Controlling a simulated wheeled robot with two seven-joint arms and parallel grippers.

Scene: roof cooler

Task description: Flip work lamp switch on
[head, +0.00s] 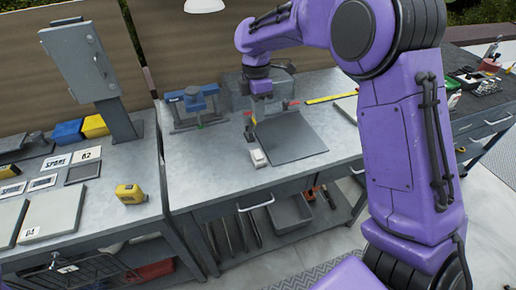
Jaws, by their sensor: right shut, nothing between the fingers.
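A white lamp shade (204,5) hangs at the top edge of the head view, partly cut off; I cannot tell whether it is lit. A small white block (258,158), possibly the lamp switch, sits on the metal bench at the left edge of a dark mat; its lever position is too small to tell. My right gripper (262,97) is shut and empty, pointing down above the back of the bench, behind and apart from the white block. My left gripper is not in view.
A blue clamp-like tool (194,103) stands left of my right gripper. The dark mat (290,138) lies bare on the bench (200,160). The bench front is mostly clear.

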